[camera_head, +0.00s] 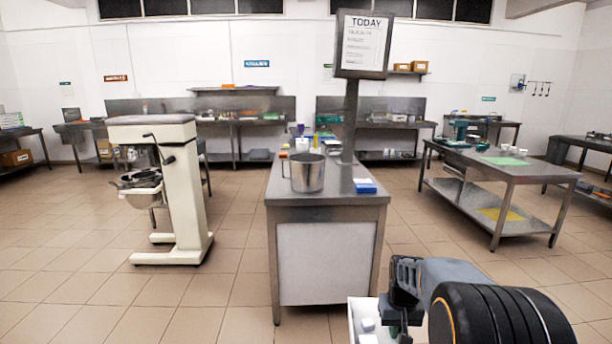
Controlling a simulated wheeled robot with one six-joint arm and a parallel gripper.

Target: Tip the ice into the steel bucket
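The steel bucket (306,173) stands upright near the front end of the middle steel table (325,198), with a handle loop on its left side. I cannot see into it. My gripper (398,325) is low at the bottom edge of the picture, to the right of the table's front and well apart from the bucket. A white open container (353,326) with pale cube-like pieces (367,324), possibly the ice, is right beside the gripper, partly cut off. I cannot tell whether the fingers hold its rim or only overlap it.
A blue-and-white box (365,186) lies right of the bucket, and a sign post (351,115) rises behind it. A cream mixer machine (175,190) stands to the left. Another steel table (500,170) is to the right. Tiled floor is clear between them.

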